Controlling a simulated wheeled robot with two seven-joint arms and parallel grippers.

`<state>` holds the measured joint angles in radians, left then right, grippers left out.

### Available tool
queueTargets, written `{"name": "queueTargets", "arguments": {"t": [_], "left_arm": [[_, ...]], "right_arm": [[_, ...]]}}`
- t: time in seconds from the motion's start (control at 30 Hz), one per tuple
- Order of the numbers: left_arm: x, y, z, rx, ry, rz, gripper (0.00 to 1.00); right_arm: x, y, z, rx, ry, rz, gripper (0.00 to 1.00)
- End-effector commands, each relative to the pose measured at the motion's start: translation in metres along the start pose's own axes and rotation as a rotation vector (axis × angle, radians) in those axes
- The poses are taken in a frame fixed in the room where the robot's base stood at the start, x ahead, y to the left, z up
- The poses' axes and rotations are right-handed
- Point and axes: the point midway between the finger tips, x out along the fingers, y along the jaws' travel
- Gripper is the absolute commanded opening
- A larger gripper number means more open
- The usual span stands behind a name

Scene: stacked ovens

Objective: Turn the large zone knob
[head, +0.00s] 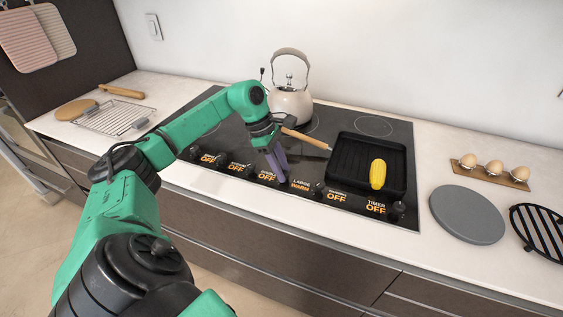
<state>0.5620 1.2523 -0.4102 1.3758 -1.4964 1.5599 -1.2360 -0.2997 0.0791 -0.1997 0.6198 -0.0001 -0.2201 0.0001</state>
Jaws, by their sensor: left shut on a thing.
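The cooktop's front edge carries a row of dark knobs with orange display labels. The large zone label (301,186) reads LARGE with a small orange word that looks different from OFF. My left gripper (282,178) points down at the knob just left of that label and is shut on it. The fingers hide most of this knob. The neighbouring labels at the left and the TIMER label (376,205) read OFF. My right gripper is not in view.
A black square pan (343,178) with corn (377,174) sits on the cooktop, its wooden handle (306,139) close to my gripper. A kettle (291,104) stands behind. A wire rack (110,116) lies left; eggs (494,167) and a grey disc (467,214) lie right.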

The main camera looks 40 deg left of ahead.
Motion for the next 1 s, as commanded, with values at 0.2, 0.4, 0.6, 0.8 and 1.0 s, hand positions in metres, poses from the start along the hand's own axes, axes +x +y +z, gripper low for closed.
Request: {"name": "queueTargets", "arguments": {"t": [0.2,0.4,0.6,0.8,1.0], "left_arm": [[-0.0032,0.0034,0.0024,0.188,-0.004,-0.071,0.00],[-0.0023,0.0050,0.0023,0.362,-0.003,-0.143,0.00],[-0.0015,0.0060,0.0025,0.524,-0.001,-0.210,0.00],[-0.0012,0.0068,0.0027,0.650,0.000,-0.261,0.00],[-0.0007,0.0069,0.0027,0.727,0.000,-0.294,0.00]], "right_arm": [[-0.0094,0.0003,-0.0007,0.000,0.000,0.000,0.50],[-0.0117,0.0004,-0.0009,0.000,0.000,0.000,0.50],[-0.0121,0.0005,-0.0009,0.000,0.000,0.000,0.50],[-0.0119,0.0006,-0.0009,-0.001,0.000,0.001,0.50],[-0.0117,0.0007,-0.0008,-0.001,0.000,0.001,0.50]]}}
